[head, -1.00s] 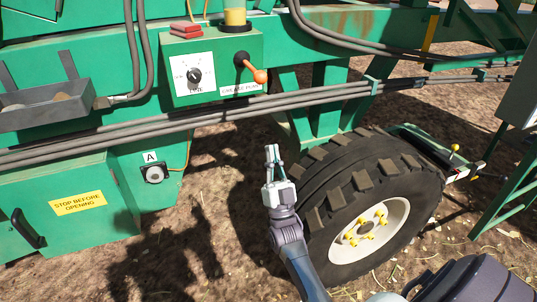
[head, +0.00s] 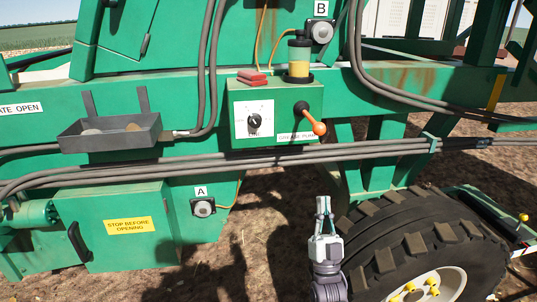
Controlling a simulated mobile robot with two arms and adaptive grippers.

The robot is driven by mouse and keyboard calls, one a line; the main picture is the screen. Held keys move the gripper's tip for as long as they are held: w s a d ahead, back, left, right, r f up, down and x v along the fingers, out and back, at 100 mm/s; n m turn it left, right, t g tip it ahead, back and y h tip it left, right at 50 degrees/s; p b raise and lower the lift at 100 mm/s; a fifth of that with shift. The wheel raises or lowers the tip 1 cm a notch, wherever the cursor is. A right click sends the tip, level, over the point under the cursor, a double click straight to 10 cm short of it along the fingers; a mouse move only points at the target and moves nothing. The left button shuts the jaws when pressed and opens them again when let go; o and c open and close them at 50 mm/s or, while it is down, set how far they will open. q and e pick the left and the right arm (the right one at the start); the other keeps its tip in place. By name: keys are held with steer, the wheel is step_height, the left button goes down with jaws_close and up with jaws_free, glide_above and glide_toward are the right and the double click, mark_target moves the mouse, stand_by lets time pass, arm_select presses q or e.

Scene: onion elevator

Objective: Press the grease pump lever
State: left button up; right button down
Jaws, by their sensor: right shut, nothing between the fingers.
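The grease pump lever (head: 311,118) is a black arm with an orange knob at its end. It sticks out from the right side of a green box (head: 236,128), above a label that reads as grease pump, and slants down to the right. A reservoir with yellow contents (head: 299,58) stands on top of the box. My right gripper (head: 324,205) points upward, below the lever and the hoses, beside the tyre. Its fingers are together and hold nothing. It is well apart from the lever. My left gripper is not in view.
Grey hoses (head: 150,172) run across the machine between my right gripper and the box. A large tyre (head: 420,245) stands to the right of the gripper. A grey tray (head: 110,135) hangs at the left. A black dial (head: 254,121) is on the box.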

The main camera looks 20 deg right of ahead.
step_height(320, 180, up, 12)
steer(key=w+a+n+g+y+p, duration=0.25)
steer(key=n+y+p, duration=0.25)
steer(key=y+p, duration=0.4)
steer(key=s+d+r+m+g+h+p, duration=0.2)
steer(key=s+r+g+h+p, duration=0.3)
steer(key=r+p, duration=0.4)
steer(key=shift+d+r+m+g, duration=0.35)
steer(key=shift+d+m, duration=0.05)
steer(key=shift+m, duration=0.4)
steer(key=r+p, duration=0.2)
steer(key=p, duration=0.2)
glide_above(324, 127)
step_height(324, 127, down, 4)
steer(key=shift+r, duration=0.2)
steer(key=shift+s+a+f, duration=0.2)
steer(key=shift+f, duration=0.25)
